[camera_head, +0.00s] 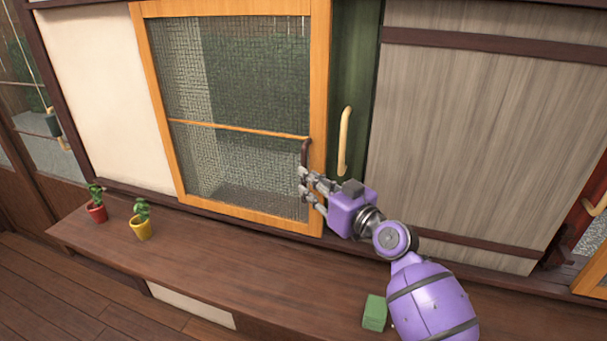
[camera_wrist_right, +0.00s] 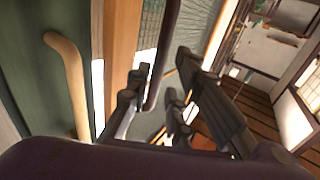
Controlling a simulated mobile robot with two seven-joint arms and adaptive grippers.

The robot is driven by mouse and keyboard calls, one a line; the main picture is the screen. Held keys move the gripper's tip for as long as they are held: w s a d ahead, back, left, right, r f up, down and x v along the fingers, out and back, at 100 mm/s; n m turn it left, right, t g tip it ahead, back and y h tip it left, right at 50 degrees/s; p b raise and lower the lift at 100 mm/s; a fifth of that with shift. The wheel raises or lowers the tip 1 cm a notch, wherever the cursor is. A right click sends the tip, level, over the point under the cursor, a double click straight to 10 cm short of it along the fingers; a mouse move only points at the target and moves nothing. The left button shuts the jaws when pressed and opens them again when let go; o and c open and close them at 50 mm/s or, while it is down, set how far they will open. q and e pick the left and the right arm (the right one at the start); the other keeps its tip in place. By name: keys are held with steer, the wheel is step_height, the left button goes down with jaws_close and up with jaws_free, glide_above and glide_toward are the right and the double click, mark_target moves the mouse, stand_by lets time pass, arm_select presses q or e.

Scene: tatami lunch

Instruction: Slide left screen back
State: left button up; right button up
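The left screen (camera_head: 240,127) is a mesh panel in an orange wooden frame, with a dark curved handle (camera_head: 305,152) on its right stile. My right gripper (camera_head: 303,186) is at the lower part of this handle, its fingers pointing left. In the right wrist view, the dark handle (camera_wrist_right: 168,40) runs down between the spread fingers of my right gripper (camera_wrist_right: 165,75). The fingers are apart and do not look closed on it; contact with one finger is unclear. My left gripper is not in view.
A green panel (camera_head: 355,80) with a pale handle (camera_head: 345,140) stands right of the screen, beside a grey wooden panel (camera_head: 465,130). On the ledge (camera_head: 230,255) are a red pot (camera_head: 97,212), a yellow pot (camera_head: 141,229) and a green block (camera_head: 374,313).

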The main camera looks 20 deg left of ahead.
steer(key=shift+x, duration=2)
steer(key=shift+w+f, duration=0.1)
jaws_close()
